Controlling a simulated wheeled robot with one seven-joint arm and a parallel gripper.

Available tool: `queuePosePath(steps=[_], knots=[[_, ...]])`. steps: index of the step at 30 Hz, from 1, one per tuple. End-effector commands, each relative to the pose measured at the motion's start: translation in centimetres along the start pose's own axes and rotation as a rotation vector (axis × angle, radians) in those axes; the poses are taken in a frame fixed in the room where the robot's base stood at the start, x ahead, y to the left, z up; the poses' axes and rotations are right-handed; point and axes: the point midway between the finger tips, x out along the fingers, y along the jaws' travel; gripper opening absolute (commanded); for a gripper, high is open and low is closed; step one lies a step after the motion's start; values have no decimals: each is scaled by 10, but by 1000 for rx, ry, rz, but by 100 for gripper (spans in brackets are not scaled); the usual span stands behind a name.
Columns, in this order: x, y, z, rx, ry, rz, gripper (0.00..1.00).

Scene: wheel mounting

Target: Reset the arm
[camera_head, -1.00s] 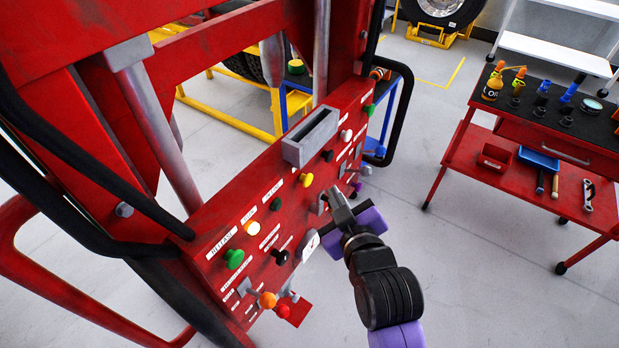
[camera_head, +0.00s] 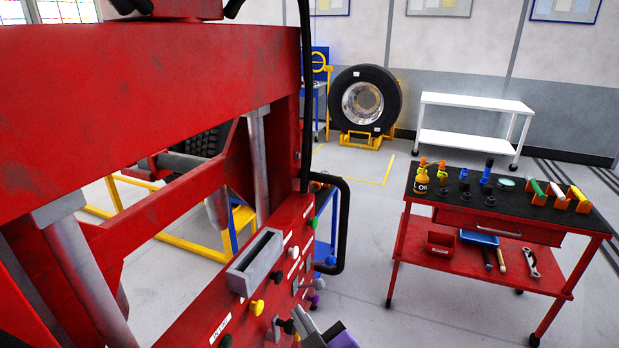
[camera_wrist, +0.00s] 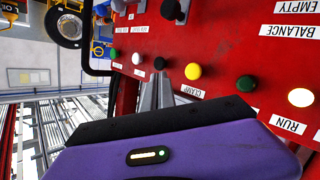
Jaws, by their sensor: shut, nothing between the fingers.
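My gripper (camera_head: 304,322) shows at the bottom edge of the head view, in front of the red control panel (camera_head: 188,322). Most of the arm is out of that view. In the wrist view my gripper's grey fingers (camera_wrist: 157,92) are together with nothing between them. They point at the panel, near a black knob (camera_wrist: 159,63) and a yellow knob (camera_wrist: 193,71). I cannot tell whether the fingertips touch the panel. Green, white and other knobs line the panel beside labels such as CLAMP and RUN.
The red machine frame (camera_head: 150,95) fills the left. A black bent tube (camera_head: 344,225) sticks out at the panel's far end. A red tool cart (camera_head: 485,262) stands at the right. A wheel (camera_head: 364,100) and a white shelf (camera_head: 476,103) stand behind. Floor between machine and cart is clear.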

Motion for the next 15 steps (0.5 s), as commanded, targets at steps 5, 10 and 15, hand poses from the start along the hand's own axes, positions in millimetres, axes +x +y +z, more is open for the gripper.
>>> queuePosePath(steps=[5, 10, 15], knots=[[-31, 24, -22, 121, 135, 104, 0], [-75, 33, -4, 217, 187, 174, 0], [-133, 36, 24, 307, 210, 240, 0]])
